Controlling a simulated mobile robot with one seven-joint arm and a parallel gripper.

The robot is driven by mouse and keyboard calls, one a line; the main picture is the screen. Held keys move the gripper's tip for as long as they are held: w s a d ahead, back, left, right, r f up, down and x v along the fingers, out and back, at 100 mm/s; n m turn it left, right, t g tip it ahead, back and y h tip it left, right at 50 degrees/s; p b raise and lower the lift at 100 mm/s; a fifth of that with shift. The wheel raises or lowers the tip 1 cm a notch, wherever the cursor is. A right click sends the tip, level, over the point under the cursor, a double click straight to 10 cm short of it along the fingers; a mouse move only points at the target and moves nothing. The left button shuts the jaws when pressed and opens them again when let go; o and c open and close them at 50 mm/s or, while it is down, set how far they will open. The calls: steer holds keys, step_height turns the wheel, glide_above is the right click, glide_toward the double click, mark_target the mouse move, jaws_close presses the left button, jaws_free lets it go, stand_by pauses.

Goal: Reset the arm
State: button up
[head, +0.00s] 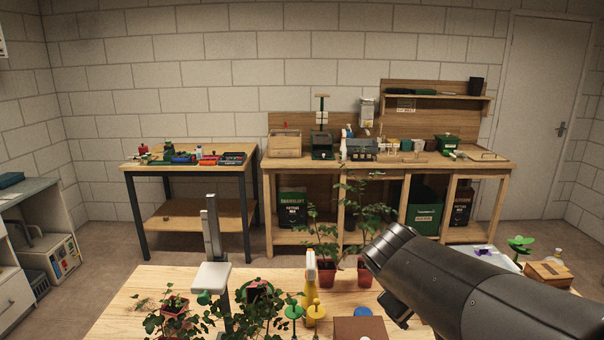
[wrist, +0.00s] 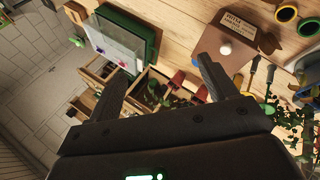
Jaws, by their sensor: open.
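My gripper (wrist: 163,86) shows in the wrist view with its two dark fingers spread apart. Nothing is between the fingertips, and the gripper is empty. In the head view my dark arm reaches in from the lower right, over the right part of the near table (head: 125,300). The fingers cannot be made out in that view.
Potted plants with red pots (head: 365,275), a yellow and white spray bottle (head: 311,272) and a brown box (head: 360,328) stand on the near table. A small wooden box (head: 548,273) is at right. Workbenches (head: 385,168) line the back wall.

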steer(key=s+a+f+m+y, duration=0.1)
steer(key=s+a+m+y, duration=0.4)
steer(key=s, duration=0.8)
steer(key=shift+a+f+m+t, duration=0.3)
steer(key=shift+a+f+m, duration=0.15)
steer(key=shift+a, duration=0.2)
steer(key=shift+o, duration=0.3)
